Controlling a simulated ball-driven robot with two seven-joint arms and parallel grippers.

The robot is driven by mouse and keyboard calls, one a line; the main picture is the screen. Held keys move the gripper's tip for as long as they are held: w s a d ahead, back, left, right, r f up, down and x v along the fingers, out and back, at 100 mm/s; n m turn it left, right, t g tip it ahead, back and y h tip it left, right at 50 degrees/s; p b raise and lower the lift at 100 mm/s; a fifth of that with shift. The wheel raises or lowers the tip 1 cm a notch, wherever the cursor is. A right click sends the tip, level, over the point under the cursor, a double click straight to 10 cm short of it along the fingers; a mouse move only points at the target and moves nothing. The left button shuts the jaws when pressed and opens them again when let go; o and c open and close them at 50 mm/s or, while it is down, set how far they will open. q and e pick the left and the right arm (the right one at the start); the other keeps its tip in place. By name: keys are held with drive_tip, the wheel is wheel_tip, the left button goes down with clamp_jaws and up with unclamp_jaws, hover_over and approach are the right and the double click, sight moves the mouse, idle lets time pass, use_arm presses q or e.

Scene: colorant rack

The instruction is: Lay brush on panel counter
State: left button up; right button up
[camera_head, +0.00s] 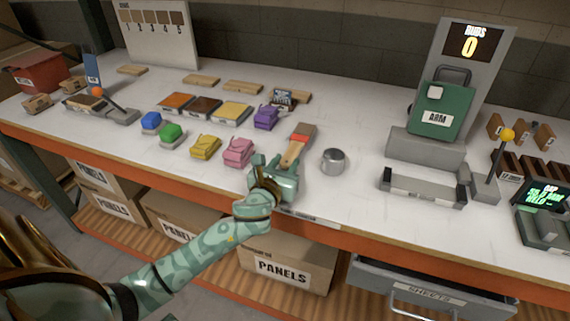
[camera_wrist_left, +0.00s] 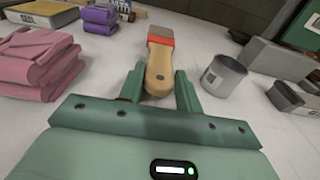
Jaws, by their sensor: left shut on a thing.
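The brush (camera_head: 293,152) has a tan wooden handle, a red band and a brownish bristle head pointing away from me. My left gripper (camera_head: 279,164) is shut on its handle, low over the front middle of the white counter (camera_head: 345,208). In the left wrist view the brush (camera_wrist_left: 159,62) runs straight out between the fingers (camera_wrist_left: 160,88). The handle's near end shows between them. I cannot tell whether the brush touches the counter. My right gripper is not in view.
A grey metal cup (camera_head: 333,161) stands just right of the brush. Folded pink (camera_head: 238,152) and purple (camera_head: 266,117) cloths lie to the left. A grey machine with a green ARM box (camera_head: 441,110) and a low cradle (camera_head: 423,188) stand to the right. Bare counter lies between cup and cradle.

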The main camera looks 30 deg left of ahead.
use_arm(q)
drive_tip(key=shift+s+f, duration=0.1)
drive_tip(key=shift+f, duration=0.4)
drive_tip(key=o, duration=1.1)
drive_tip(key=shift+s+d+f, duration=0.1)
drive_tip(key=shift+d+f, duration=0.05)
drive_tip(key=shift+f, duration=0.1)
drive_tip(key=shift+r, duration=0.25)
drive_tip(key=p+v, duration=0.1)
drive_tip(key=v, duration=0.3)
drive_tip(key=r+p+v, duration=0.1)
drive_tip(key=v, duration=0.6)
drive_tip(key=shift+s+r+p, duration=0.25)
drive_tip(key=shift+r+p, duration=0.1)
drive_tip(key=shift+p, duration=0.05)
